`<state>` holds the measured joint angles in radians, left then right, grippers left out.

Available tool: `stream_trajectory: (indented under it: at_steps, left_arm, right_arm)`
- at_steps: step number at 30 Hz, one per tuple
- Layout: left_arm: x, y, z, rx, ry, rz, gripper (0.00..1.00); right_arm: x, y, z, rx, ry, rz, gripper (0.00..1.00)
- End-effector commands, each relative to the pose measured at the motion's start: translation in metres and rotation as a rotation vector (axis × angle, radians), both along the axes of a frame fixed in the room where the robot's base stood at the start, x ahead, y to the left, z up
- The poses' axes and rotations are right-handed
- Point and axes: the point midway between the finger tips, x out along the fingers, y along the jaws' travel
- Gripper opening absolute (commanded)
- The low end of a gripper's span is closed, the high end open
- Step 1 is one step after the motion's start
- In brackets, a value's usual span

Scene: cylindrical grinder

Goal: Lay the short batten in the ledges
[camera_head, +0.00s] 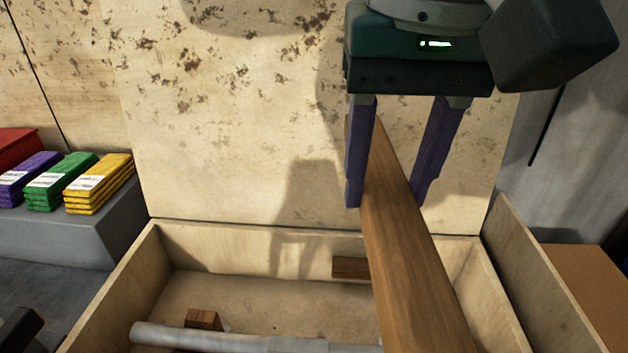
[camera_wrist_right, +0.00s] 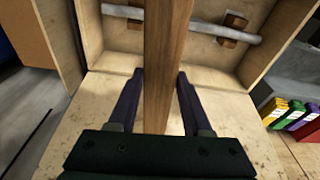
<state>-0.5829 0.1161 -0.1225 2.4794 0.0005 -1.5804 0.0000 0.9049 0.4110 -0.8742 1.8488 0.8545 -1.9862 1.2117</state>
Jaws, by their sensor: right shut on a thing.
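A brown wooden batten (camera_head: 412,260) is between the fingers of my right gripper (camera_head: 390,198), which is shut on it. It slants from the fingers down toward the viewer, above the right part of an open plywood crate (camera_head: 185,243). In the right wrist view the batten (camera_wrist_right: 165,50) runs upright between the fingers (camera_wrist_right: 160,82) and over the crate. One brown wooden block (camera_head: 350,267) is at the crate's back wall and another (camera_head: 203,319) is at the front left. I cannot tell whether these are the ledges. The batten's near end is cut off.
A grey round bar (camera_head: 240,339) lies across the crate's near part. The stained lid panel (camera_head: 225,130) stands upright behind it. Purple, green (camera_head: 60,180) and yellow (camera_head: 100,183) packs lie on a grey block (camera_head: 85,228) at left. A brown box (camera_head: 590,285) is at right.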

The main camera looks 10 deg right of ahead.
Motion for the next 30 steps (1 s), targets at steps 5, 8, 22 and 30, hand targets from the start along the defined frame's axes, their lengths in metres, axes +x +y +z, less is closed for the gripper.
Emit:
stream_trajectory:
  at_steps: [5,8,22,30]
  left_arm:
    - [0.001,0.001,-0.004,0.004,-0.002,0.000,0.50]
    - [0.001,0.002,-0.020,0.007,-0.004,0.000,0.50]
    - [0.001,0.004,-0.035,0.011,-0.005,-0.003,0.50]
    - [0.002,0.003,-0.042,0.008,-0.005,-0.001,0.50]
  right_arm:
    - [-0.006,0.012,-0.030,0.001,0.023,-0.071,0.00]
    - [-0.006,0.013,-0.055,-0.001,0.024,-0.081,0.00]
    - [-0.005,0.010,-0.170,-0.006,0.020,-0.079,0.00]
    - [-0.006,0.010,-0.201,-0.005,0.020,-0.079,0.00]
